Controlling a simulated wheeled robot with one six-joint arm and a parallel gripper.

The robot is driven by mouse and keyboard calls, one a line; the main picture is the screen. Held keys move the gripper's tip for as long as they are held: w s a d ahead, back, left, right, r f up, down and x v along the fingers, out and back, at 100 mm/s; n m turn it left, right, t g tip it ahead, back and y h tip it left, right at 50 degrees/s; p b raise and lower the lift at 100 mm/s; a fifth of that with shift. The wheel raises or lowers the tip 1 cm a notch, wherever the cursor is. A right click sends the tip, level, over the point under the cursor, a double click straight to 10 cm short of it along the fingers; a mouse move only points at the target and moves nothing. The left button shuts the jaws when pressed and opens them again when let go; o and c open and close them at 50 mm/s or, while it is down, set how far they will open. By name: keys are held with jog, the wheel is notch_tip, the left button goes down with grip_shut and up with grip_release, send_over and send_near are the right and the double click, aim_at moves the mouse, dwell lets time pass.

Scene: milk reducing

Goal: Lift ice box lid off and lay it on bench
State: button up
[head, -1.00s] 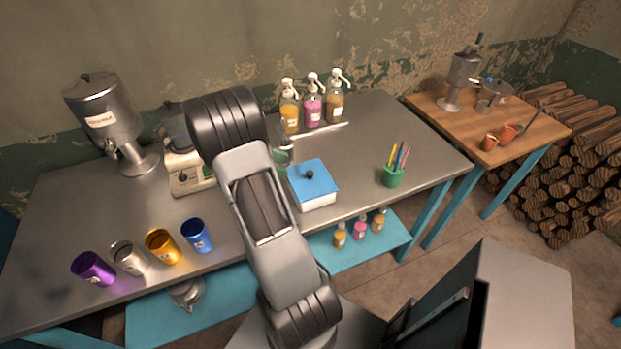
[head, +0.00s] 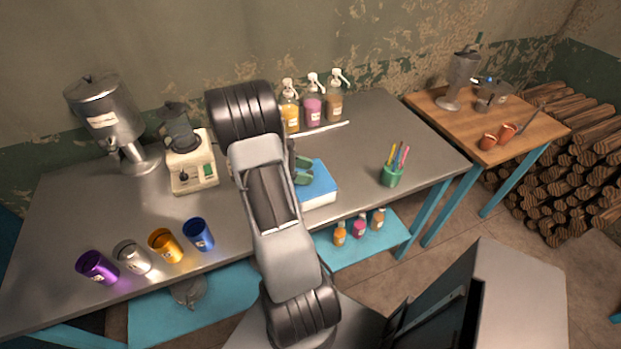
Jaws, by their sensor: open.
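The ice box (head: 319,201) is a white box on the metal bench (head: 352,160), right of my arm. Its blue lid (head: 322,182) lies on top of it, and the lid's left part and dark knob are hidden. My gripper (head: 303,170) shows only in part as greenish fingers beside my arm, over the lid's left half where the knob is. It is open. I cannot tell whether the fingers touch the knob or the lid.
A green pen cup (head: 391,176) stands right of the box. Several pump bottles (head: 313,103) stand behind, near a white stick (head: 322,130). A blender (head: 190,160) and several metal cups (head: 166,245) are left. Bench between box and pen cup is clear.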

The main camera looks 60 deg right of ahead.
jog(key=shift+c, duration=0.4)
jog(key=c, duration=0.9)
grip_shut()
jog(key=shift+r, duration=0.15)
